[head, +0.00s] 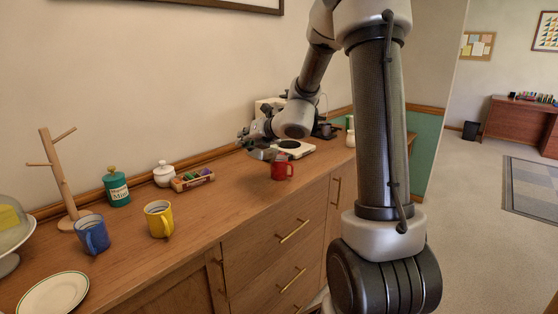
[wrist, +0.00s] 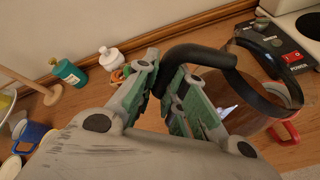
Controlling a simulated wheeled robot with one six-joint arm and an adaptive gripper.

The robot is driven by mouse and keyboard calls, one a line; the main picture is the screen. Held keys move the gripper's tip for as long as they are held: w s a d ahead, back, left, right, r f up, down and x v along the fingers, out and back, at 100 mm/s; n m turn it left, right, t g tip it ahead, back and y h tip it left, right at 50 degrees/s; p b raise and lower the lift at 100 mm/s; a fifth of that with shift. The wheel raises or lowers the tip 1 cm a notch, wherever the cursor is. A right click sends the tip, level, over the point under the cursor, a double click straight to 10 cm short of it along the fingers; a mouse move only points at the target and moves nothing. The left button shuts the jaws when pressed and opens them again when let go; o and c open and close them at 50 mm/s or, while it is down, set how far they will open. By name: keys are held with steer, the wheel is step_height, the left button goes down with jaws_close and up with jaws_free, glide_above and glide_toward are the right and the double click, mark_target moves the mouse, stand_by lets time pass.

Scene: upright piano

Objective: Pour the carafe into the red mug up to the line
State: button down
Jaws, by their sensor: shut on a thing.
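My gripper (wrist: 168,88) is shut on the black handle of the carafe (wrist: 200,55) in the wrist view. The carafe's clear body and dark band show to the right of the fingers. The red mug (head: 282,167) stands on the wooden counter in the head view, just right of and below my gripper (head: 248,142). Part of the red mug (wrist: 286,137) shows behind and below the carafe in the wrist view. The mug's inside, its line and the level in it cannot be made out. The carafe's tilt and any flow are unclear.
The coffee maker (head: 293,149) stands behind the red mug, its red power switch (wrist: 293,56) visible. A yellow mug (head: 158,219), blue mug (head: 92,234), green jar (head: 117,187), white sugar pot (head: 164,174) and mug tree (head: 62,180) stand left. Counter between the yellow and red mugs is clear.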

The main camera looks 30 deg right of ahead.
steer(key=shift+s+a+f, duration=0.1)
steer(key=shift+a+f, duration=0.25)
steer(key=shift+a, duration=0.05)
steer(key=a+f+n, duration=0.1)
steer(key=f, duration=0.2)
steer(key=a+f+n+h, duration=0.1)
steer(key=f, duration=0.3)
steer(key=s+a+f+n+h, duration=0.1)
steer(key=f, duration=0.2)
steer(key=shift+a+f+t, duration=0.2)
steer(key=shift+a+t, duration=0.15)
steer(key=shift+t, duration=0.05)
steer(key=shift+a+f+n+h, duration=0.2)
steer(key=shift+f+n+h, duration=0.1)
steer(key=shift+f, duration=0.15)
steer(key=shift+a+f+n+h, duration=0.2)
steer(key=shift+f+n, duration=0.1)
steer(key=shift+f, duration=0.15)
step_height(320, 180, up, 5)
steer(key=shift+f, duration=0.1)
steer(key=shift+s, duration=0.1)
steer(key=shift+s+d+r+n+y, duration=0.15)
steer(key=shift+s+d+n+y, duration=0.45)
steer(key=shift+n+y, duration=0.1)
steer(key=shift+s+d+r+n+y, duration=0.15)
steer(key=shift+s+d+n+y, duration=0.35)
steer(key=shift+d+n+y, duration=0.15)
